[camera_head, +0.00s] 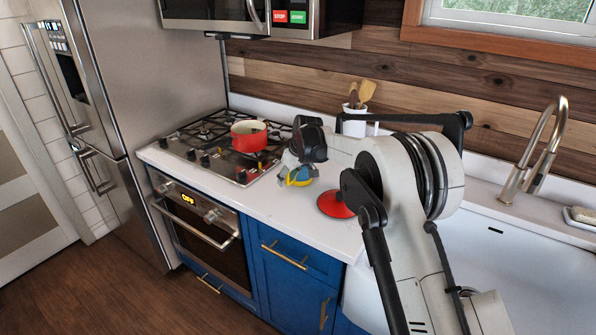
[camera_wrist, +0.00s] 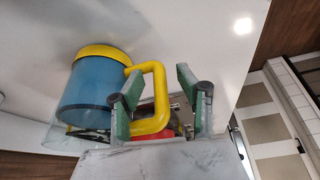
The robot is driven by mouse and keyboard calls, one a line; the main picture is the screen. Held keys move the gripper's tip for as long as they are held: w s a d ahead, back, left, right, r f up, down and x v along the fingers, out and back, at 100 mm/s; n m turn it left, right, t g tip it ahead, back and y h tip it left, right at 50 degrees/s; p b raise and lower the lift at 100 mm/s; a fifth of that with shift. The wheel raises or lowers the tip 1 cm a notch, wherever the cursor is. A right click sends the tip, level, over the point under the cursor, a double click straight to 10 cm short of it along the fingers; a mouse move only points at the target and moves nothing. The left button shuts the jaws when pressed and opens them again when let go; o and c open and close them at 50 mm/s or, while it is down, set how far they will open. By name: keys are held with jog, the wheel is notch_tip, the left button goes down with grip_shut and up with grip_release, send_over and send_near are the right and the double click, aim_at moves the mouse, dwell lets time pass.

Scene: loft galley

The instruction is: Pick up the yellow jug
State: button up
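The yellow jug (camera_head: 300,182) stands on the white counter to the right of the stove, partly hidden by my gripper. In the wrist view the jug (camera_wrist: 92,92) has a blue, see-through-looking body with a yellow rim and a yellow handle. My gripper (camera_wrist: 158,88) is open, with green finger pads. The upright part of the handle shows between the two fingers, nearer the left one, and I see no grip on it. In the head view my gripper (camera_head: 285,176) is down at the jug.
A red pot (camera_head: 249,137) stands on the gas stove (camera_head: 222,160) at left. A flat red round thing (camera_head: 335,205) lies right of the jug. A white crock (camera_head: 353,124) with wooden utensils stands behind my arm. The sink and tap (camera_head: 530,160) are at right. The counter front is clear.

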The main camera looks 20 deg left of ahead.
grip_shut()
jog(key=shift+r, duration=0.2)
dwell(0.6)
jog(key=shift+r+b, duration=0.35)
jog(key=shift+r, duration=1.3)
jog(key=s+a+r+b, duration=0.1)
jog(key=s+a+r, duration=0.3)
jog(key=s+r, duration=0.3)
jog(key=shift+s+b, duration=0.3)
jog(key=shift+s, duration=1.6)
